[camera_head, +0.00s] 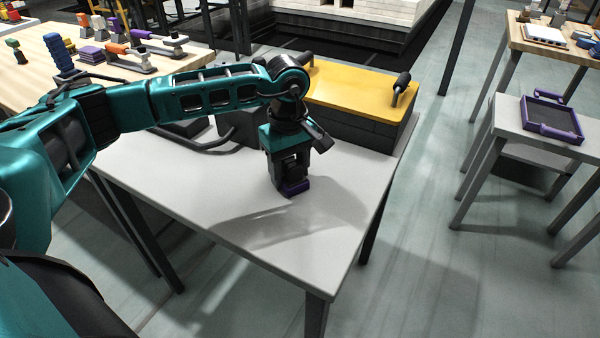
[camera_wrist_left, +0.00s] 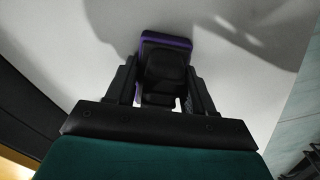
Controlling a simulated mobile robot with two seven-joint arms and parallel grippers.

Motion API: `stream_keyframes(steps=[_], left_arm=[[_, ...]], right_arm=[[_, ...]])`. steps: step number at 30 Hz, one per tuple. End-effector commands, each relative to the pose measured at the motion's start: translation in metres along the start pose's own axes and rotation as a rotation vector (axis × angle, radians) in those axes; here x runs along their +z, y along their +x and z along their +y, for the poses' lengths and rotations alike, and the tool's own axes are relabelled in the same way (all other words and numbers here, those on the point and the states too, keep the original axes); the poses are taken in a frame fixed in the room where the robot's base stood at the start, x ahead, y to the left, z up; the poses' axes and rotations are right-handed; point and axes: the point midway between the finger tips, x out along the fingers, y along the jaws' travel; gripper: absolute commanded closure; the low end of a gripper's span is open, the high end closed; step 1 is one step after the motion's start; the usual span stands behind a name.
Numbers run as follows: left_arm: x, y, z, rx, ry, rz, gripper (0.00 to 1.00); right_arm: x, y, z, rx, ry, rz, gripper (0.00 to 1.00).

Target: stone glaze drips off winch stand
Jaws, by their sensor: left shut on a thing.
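My left gripper (camera_head: 290,178) points down over the grey-white table (camera_head: 330,230). It is shut on a small block with a purple base (camera_head: 294,188) and a dark upper part, likely the rubbing stone. In the left wrist view the block's purple edge (camera_wrist_left: 166,39) and dark part sit between the two fingers (camera_wrist_left: 162,88). The block is at or just above the tabletop; I cannot tell if it touches. A dark box with a yellow top (camera_head: 350,88) and a black handle (camera_head: 402,82) stands at the table's back, perhaps the winch stand. No glaze drips can be made out. My right gripper is not in view.
A wooden table (camera_head: 30,75) at the left holds several tools and purple and blue pieces. A purple-rimmed tray (camera_head: 551,130) lies on a small grey table at the right. A wooden table (camera_head: 555,40) stands behind it. The front of the near table is clear.

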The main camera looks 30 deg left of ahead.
Motion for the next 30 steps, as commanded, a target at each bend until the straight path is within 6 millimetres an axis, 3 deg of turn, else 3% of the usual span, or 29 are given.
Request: stream_keyframes(steps=[17, 30], left_arm=[[-0.009, -0.002, -0.005, -0.001, 0.000, 0.001, 0.80], [-0.009, -0.037, -0.005, 0.001, 0.000, 0.000, 0.80]], right_arm=[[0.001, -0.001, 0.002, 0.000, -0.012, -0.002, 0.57], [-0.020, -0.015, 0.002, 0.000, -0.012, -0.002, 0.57]])
